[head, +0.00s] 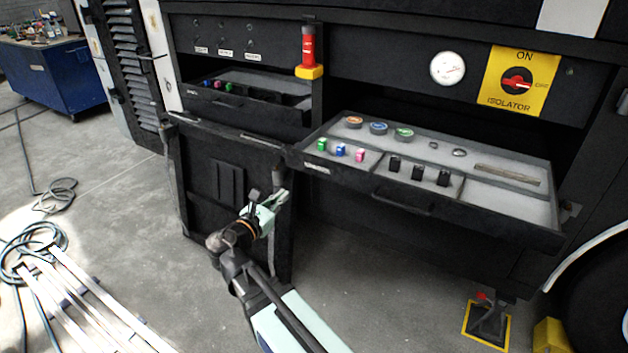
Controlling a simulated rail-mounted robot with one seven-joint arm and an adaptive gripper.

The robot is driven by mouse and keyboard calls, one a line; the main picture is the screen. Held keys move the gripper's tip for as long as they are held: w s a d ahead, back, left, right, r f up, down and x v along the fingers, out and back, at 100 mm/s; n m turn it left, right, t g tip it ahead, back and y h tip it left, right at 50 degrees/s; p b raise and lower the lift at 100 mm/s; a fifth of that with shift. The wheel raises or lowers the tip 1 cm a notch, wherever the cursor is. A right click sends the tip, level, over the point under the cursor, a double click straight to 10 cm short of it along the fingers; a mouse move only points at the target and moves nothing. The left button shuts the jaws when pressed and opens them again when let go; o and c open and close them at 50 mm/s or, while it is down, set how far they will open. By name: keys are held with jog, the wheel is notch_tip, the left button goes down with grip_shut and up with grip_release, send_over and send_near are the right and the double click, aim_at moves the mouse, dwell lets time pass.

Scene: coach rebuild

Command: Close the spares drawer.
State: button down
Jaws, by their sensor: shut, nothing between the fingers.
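A wide dark drawer (470,221) on the right is pulled well out of the coach side. It holds coloured blocks, black blocks, round discs and a long flat strip in grey compartments, and has a handle (403,203) on its front. A second dark drawer (237,108) at upper left also stands out somewhat, with small coloured pieces inside. Their labels are too small to read, so I cannot tell which is the spares drawer. My gripper (282,194) is shut and empty, left of and below the wide drawer's front left corner, before a dark door panel.
A dark door panel (222,205) hangs below the left drawer. A red and yellow cylinder (308,52) stands between the drawers. A gauge (447,68) and yellow isolator plate (517,80) are above. A ladder (90,305) and hoses (35,248) lie at left. Floor below the wide drawer is mostly clear.

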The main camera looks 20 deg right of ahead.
jog(key=n, duration=0.1)
send_near(311, 167)
jog(key=shift+n, duration=0.4)
jog(key=p+x, duration=0.1)
jog(key=x, duration=0.6)
jog(key=shift+d, duration=0.1)
